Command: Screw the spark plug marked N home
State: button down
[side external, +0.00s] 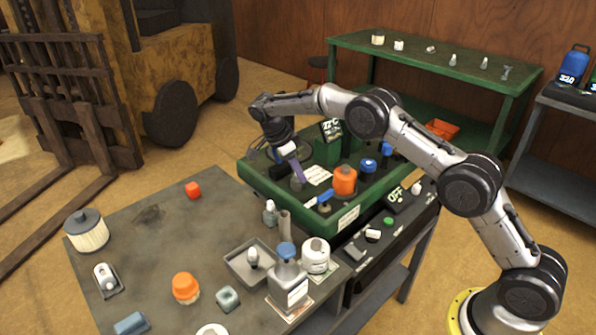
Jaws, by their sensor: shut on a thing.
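My gripper (297,180) points down into the left part of the green-rimmed mower deck (262,190). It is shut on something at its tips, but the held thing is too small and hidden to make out. I cannot tell whether a spark plug is in its jaws or how it sits in the deck. No letter N is readable. A small pale plug-like part (253,257) stands in a grey tray (240,270) on the bench. Another small pale part (270,212) stands near the deck's front corner.
An orange cap (345,179) and a blue knob (369,165) rise from the deck close to my gripper. The grey bench (150,215) in front holds several loose parts. A green shelf (400,53) stands at the back.

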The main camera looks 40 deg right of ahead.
jog(key=m, duration=0.1)
jog(key=m+g, duration=0.1)
jog(key=m, duration=0.1)
jog(key=shift+s+f+m+y, duration=0.1)
jog(key=shift+f+m+y, duration=0.15)
jog(key=shift+m+y, duration=0.15)
jog(key=shift+m+g+y, duration=0.3)
jog(key=shift+m+g, duration=0.3)
jog(key=shift+m, duration=0.6)
jog(key=shift+a+m+y, duration=0.1)
jog(key=shift+m+y, duration=0.2)
jog(key=shift+m, duration=0.5)
jog(key=c, duration=0.7)
grip_release()
jog(key=shift+o, duration=0.8)
